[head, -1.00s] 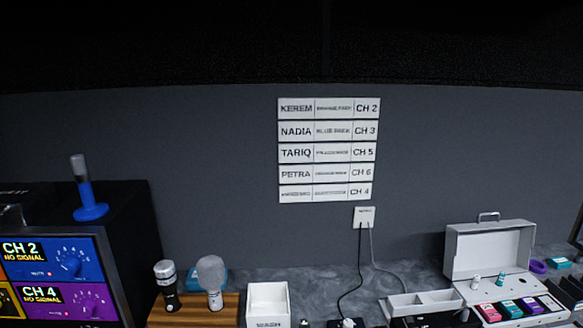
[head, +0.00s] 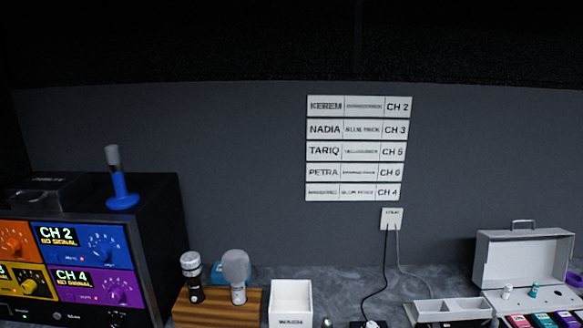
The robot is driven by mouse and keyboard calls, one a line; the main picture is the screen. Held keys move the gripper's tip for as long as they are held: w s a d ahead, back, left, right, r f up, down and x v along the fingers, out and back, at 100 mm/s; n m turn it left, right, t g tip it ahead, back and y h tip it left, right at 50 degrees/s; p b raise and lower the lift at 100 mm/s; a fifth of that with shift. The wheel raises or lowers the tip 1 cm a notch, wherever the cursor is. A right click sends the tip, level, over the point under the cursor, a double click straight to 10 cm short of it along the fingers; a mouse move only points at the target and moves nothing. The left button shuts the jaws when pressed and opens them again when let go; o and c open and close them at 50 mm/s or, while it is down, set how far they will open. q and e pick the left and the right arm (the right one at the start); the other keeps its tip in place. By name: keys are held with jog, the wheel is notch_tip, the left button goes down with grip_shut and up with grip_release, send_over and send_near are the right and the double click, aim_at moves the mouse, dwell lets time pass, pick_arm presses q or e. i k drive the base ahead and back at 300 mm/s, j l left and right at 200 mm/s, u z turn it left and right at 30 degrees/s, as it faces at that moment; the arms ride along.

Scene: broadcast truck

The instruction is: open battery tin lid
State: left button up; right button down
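I cannot make out a battery tin with certainty. A light grey box with a handle (head: 524,258) stands at the right with its lid raised, and coloured packs (head: 543,320) lie in front of that lid, cut by the lower edge. A pale divided tray (head: 428,312) sits left of it, also partly cut off. Neither of my grippers shows in the head view.
A rack with coloured channel panels (head: 70,262) stands at the left, with a blue-based microphone (head: 121,188) on top. Two microphones (head: 236,270) stand on a wooden block (head: 215,312). A white open box (head: 291,300) is beside it. Cables (head: 386,265) hang from a wall plate.

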aim_at(38, 187)
jog(key=u, duration=1.6)
